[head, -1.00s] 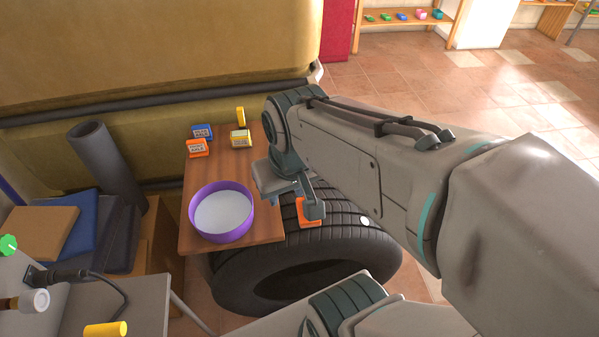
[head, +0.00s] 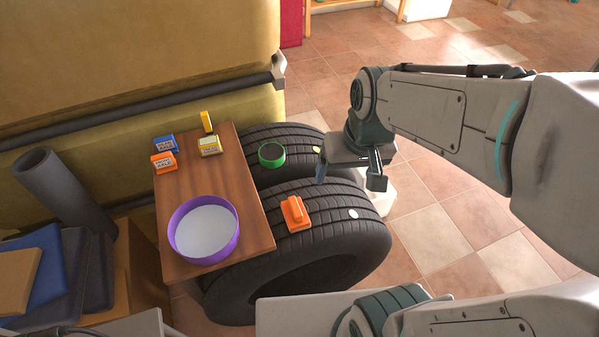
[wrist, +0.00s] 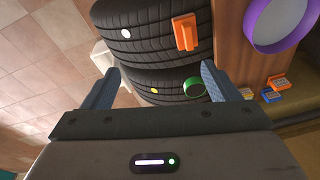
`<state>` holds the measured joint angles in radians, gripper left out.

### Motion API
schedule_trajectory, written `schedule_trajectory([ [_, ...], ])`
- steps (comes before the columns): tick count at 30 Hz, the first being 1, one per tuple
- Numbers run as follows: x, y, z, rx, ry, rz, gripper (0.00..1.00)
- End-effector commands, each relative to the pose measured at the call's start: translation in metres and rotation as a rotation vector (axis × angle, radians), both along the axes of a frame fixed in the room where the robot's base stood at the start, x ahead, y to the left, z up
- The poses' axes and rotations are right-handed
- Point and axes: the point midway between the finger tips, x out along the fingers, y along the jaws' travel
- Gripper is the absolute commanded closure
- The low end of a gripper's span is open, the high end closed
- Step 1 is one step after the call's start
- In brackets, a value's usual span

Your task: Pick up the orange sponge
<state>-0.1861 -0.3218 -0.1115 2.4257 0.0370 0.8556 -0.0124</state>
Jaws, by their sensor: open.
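An orange block with a raised ridge, which looks like the orange sponge (head: 295,213), lies on top of the front black tyre (head: 325,222), right of the wooden board. It also shows in the wrist view (wrist: 185,33), upper right of centre. My gripper (head: 348,178) is open and empty, above and to the right of the sponge, apart from it. In the wrist view, my gripper's two fingers (wrist: 160,68) are spread, with the tyres beyond them.
The wooden board (head: 245,185) holds a purple bowl (head: 203,229), an orange box (head: 163,162), a blue box (head: 165,144) and yellow items. A green round thing (head: 271,155) and small pale discs lie on the tyres. Open tiled floor lies right.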

Motion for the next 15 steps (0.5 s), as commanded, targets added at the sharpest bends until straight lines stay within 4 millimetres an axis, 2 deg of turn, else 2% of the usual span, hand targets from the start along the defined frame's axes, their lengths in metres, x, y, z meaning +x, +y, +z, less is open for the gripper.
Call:
schedule_trajectory([
  [1, 0.012, 0.011, -0.015, 0.007, 0.032, 0.027, 0.18],
  [6, 0.049, 0.04, -0.055, 0.003, 0.104, 0.089, 0.18],
  [12, 0.077, 0.069, -0.099, -0.048, 0.154, 0.146, 0.18],
  [15, 0.085, 0.079, -0.113, -0.072, 0.163, 0.164, 0.18],
])
